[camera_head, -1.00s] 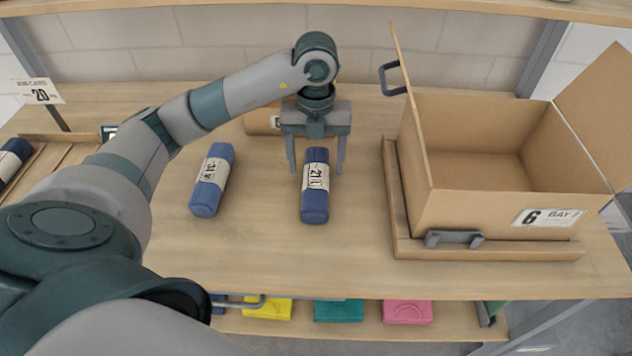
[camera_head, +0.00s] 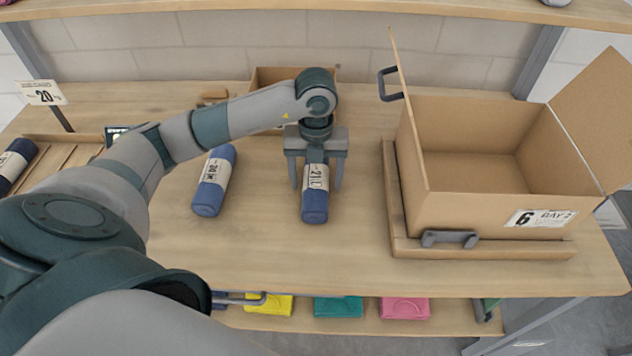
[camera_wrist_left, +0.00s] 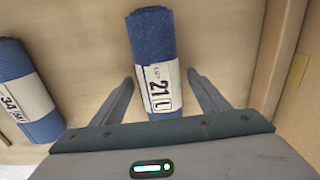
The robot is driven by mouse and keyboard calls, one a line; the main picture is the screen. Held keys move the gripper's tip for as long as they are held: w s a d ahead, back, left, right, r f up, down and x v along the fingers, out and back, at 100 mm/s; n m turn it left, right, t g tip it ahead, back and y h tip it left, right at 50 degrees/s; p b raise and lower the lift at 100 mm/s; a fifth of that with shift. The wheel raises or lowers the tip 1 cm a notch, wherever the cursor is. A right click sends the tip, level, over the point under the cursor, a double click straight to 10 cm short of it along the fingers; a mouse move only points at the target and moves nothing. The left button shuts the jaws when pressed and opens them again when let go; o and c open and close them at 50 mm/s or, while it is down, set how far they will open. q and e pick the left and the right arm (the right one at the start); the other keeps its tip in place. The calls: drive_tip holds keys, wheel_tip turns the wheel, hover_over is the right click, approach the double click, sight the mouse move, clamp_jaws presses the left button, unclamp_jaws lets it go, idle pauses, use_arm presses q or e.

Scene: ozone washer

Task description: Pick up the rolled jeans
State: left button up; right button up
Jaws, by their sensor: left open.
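A rolled pair of blue jeans (camera_head: 315,205) with a white band marked 21 lies on the table. My left gripper (camera_head: 315,186) is open over it, with one finger on each side of the roll. In the left wrist view the same roll (camera_wrist_left: 154,45) runs between the open fingers (camera_wrist_left: 160,85), with a gap on both sides. A second blue roll (camera_head: 209,195) with a band marked 34 lies to the left; it also shows at the left edge of the wrist view (camera_wrist_left: 35,122). My right gripper is not in view.
An open cardboard box (camera_head: 470,208) marked 6 stands in a wooden tray (camera_head: 400,243) at the right. A small open box (camera_head: 262,82) is behind my arm. A slatted rack (camera_head: 55,165) with a dark roll (camera_head: 12,165) is at the left. The table front is clear.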

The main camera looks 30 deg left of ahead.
sight(316, 175)
use_arm(q)
drive_tip(key=c, duration=1.4)
drive_tip(key=shift+r, duration=0.15)
drive_tip(key=shift+w+r+b, duration=0.1)
drive_tip(key=shift+r+b, duration=0.3)
drive_tip(key=shift+r, duration=0.15)
wheel_tip(316, 175, up, 2)
drive_tip(key=shift+r+b, duration=0.15)
drive_tip(key=shift+b, duration=0.4)
drive_tip(key=s+d+r, duration=0.2)
drive_tip(key=s, duration=0.1)
drive_tip(key=s+d+r+b, duration=0.1)
drive_tip(key=s+d+r, duration=0.1)
drive_tip(key=s+r, duration=0.1)
drive_tip(key=s+d+r, duration=0.2)
drive_tip(key=s+d, duration=0.1)
drive_tip(key=shift+s+r, duration=0.15)
drive_tip(key=shift+s, duration=0.1)
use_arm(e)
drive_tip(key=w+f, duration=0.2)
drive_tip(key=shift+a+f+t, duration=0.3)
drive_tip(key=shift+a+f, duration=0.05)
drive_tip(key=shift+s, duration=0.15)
